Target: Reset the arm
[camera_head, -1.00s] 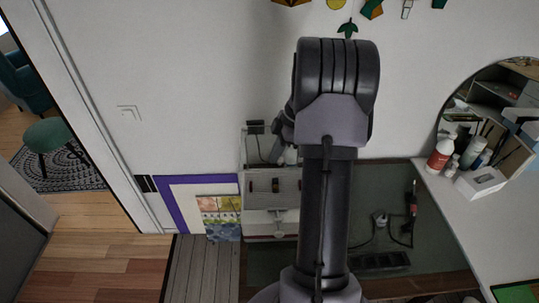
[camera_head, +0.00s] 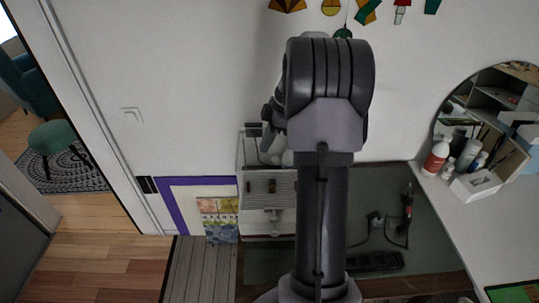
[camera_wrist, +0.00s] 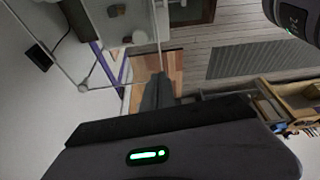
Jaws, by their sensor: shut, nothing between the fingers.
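My arm (camera_head: 322,200) rises through the middle of the head view, bent at a thick dark joint at the top. Part of my wrist shows to the left of that joint; my fingertips are hidden there. In the wrist view my gripper (camera_wrist: 157,88) shows as a dark body with a green light and narrow fingers shut together. Nothing is held between them.
A white counter (camera_head: 451,204) at right holds a red-and-white bottle (camera_head: 436,157), a white box (camera_head: 475,184) and a round mirror. A pale cabinet-like unit (camera_head: 268,187) stands behind my arm. A green stool (camera_head: 49,137) is beyond the doorway. Wooden floor is clear at left.

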